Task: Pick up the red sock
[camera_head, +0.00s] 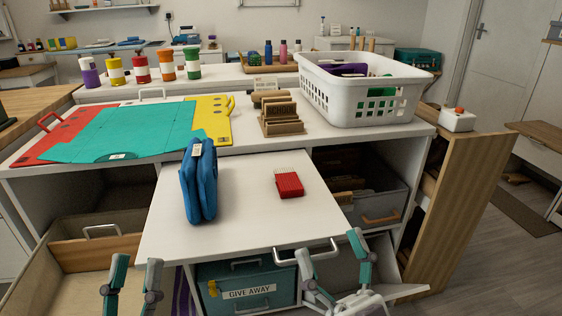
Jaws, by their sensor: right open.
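A small red item (289,185) with a pale, ribbed far edge lies flat on the white pull-out surface. It looks like the red sock, though its fabric is hard to make out. My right gripper (331,250) is open and empty, in front of the surface's front edge and nearer to me than the red item. My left gripper (137,263) is at the lower left, its fingers apart with nothing visible between them. It is well away from the red item, and its lower part is cut off by the frame.
A folded blue item (199,182) stands left of the red one. A white basket (366,92), a wooden rack (281,115) and coloured folders (125,132) are on the counter behind. Below are a teal "GIVE AWAY" bin (249,291) and an open drawer (97,252) at left.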

